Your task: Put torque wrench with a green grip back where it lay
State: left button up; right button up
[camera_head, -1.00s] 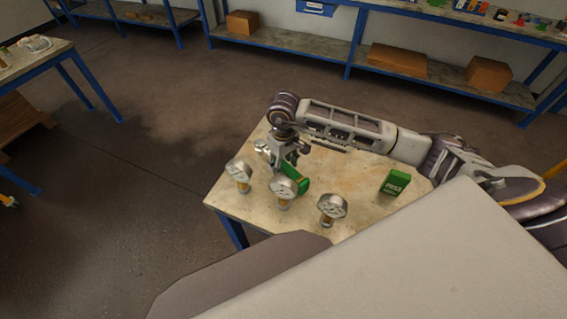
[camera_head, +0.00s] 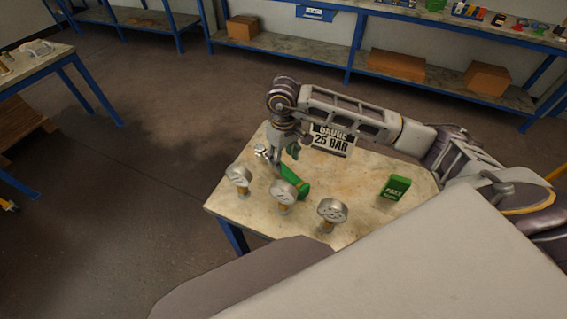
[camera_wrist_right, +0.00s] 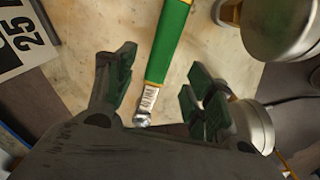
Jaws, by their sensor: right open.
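The torque wrench with a green grip (camera_head: 291,183) lies on the small table (camera_head: 236,211), behind the pressure gauges. In the right wrist view its green grip (camera_wrist_right: 171,40) runs up out of the frame, and its labelled metal end (camera_wrist_right: 149,98) points toward my gripper. My right gripper (camera_head: 287,150) is open and empty, just above the wrench. In the wrist view its fingers (camera_wrist_right: 163,82) stand apart on both sides of the wrench, without visible contact. My left gripper is not in view.
Three gauges stand along the near side: left (camera_head: 239,178), middle (camera_head: 283,195), right (camera_head: 331,214). A green box (camera_head: 395,187) stands on the right. A "25 BAR" sign (camera_head: 331,141) is behind, below my forearm. The table's right middle is clear.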

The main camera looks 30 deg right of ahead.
notch_tip(320, 180, up, 6)
jog(key=shift+r, duration=0.15)
dwell(0.3)
jog(key=shift+r, duration=0.15)
dwell(0.4)
notch_tip(320, 180, up, 9)
jog(key=p, duration=0.9)
jog(key=shift+r+p, duration=0.4)
jog(key=shift+p, duration=0.2)
